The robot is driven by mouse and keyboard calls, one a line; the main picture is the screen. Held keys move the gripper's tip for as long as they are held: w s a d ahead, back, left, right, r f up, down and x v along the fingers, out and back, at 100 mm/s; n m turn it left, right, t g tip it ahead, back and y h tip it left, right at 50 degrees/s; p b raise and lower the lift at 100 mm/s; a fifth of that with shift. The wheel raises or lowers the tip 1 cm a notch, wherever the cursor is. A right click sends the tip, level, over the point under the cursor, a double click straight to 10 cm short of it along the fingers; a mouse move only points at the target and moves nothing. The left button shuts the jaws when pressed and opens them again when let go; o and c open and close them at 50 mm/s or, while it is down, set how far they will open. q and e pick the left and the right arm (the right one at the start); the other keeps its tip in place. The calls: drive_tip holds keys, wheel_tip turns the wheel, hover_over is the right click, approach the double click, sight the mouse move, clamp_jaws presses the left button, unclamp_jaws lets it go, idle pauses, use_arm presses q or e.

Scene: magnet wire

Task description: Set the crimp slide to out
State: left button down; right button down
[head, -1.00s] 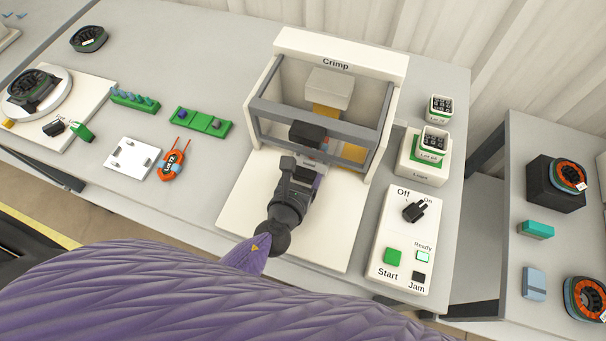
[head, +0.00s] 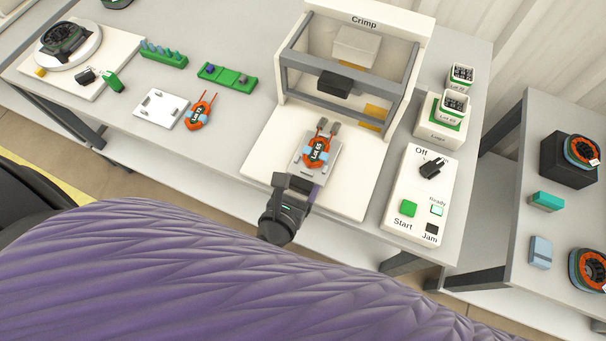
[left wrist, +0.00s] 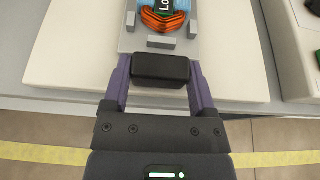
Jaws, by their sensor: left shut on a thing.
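The crimp slide (head: 331,168) is a grey plate on the white base of the Crimp machine (head: 362,22), drawn out in front of the machine's frame. An orange coil labelled Lot 65 (head: 316,152) lies on it, its two leads pointing toward the machine. My left gripper (head: 301,187) is at the slide's near end. In the left wrist view its two fingers are shut on the slide's black handle (left wrist: 161,68), and the slide's grey plate (left wrist: 127,40) shows just beyond. My right gripper is in neither view.
A control panel (head: 443,165) with an Off/On switch, Start button and Ready and Jam lamps stands right of the machine. A second orange coil (head: 199,116) lies left by a white plate (head: 150,109).

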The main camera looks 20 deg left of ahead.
use_arm(q)
drive_tip(key=shift+s+f, duration=0.1)
drive_tip(key=shift+s, duration=0.25)
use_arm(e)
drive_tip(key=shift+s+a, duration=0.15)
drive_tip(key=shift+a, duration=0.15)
use_arm(q)
drive_tip(key=shift+c, duration=1)
unclamp_jaws()
drive_tip(key=shift+s, duration=0.1)
drive_tip(key=shift+o, duration=1)
drive_tip(key=shift+s, duration=0.15)
drive_tip(key=p+v, duration=0.1)
drive_tip(key=v, duration=0.8)
drive_tip(key=shift+s+r+p, duration=0.25)
drive_tip(key=shift+s+p, duration=0.05)
drive_tip(key=shift+s, duration=0.05)
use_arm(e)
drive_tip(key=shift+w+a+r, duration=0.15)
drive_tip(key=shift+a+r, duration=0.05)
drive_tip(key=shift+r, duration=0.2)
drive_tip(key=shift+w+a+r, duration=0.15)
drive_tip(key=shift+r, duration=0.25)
use_arm(q)
drive_tip(key=shift+a, duration=0.1)
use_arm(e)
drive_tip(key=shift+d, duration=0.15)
